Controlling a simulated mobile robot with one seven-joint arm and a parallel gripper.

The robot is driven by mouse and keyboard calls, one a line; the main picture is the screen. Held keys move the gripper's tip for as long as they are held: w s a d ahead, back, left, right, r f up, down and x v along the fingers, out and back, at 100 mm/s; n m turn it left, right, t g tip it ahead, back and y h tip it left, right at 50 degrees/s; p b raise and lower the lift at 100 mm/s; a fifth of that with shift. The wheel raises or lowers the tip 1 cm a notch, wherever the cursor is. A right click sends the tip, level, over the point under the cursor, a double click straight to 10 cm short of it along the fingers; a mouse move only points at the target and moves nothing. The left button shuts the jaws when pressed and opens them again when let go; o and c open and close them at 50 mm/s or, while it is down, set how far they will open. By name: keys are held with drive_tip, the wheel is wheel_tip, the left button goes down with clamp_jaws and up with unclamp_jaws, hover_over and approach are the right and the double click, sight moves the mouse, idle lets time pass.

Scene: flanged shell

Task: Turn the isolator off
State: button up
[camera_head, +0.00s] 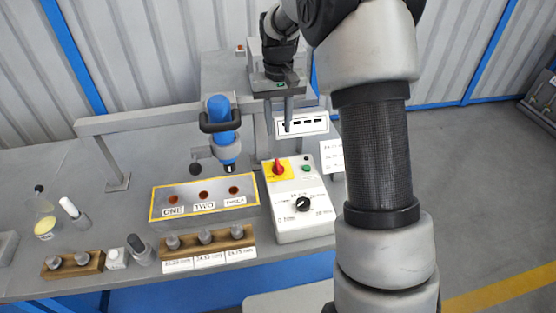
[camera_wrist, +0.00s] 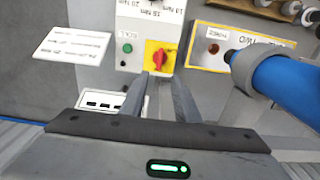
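The isolator is a red rotary handle (camera_head: 278,168) on a yellow plate at the upper left of a pale grey control box (camera_head: 302,225). Its handle stands roughly upright in the head view. In the wrist view the red handle (camera_wrist: 159,58) shows just beyond my fingertips, also near upright. My gripper (camera_head: 288,128) is above and behind the box, pointing down. In the wrist view my gripper (camera_wrist: 161,80) has its two fingers apart with a gap between them, empty. It appears apart from the handle. Small print on the plate is unreadable.
The box also carries a green button (camera_head: 306,169) and a black dial (camera_head: 303,204). A blue tool (camera_head: 222,130) hangs in a holder left of my gripper. A yellow-edged tray (camera_head: 165,208) and wooden socket racks (camera_head: 228,238) lie left. A white card (camera_head: 331,156) stands right.

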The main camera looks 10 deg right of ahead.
sight(278, 164)
wheel_tip(278, 164, down, 15)
drive_tip(key=shift+r+b, duration=0.2)
drive_tip(key=shift+b, duration=0.3)
clamp_jaws()
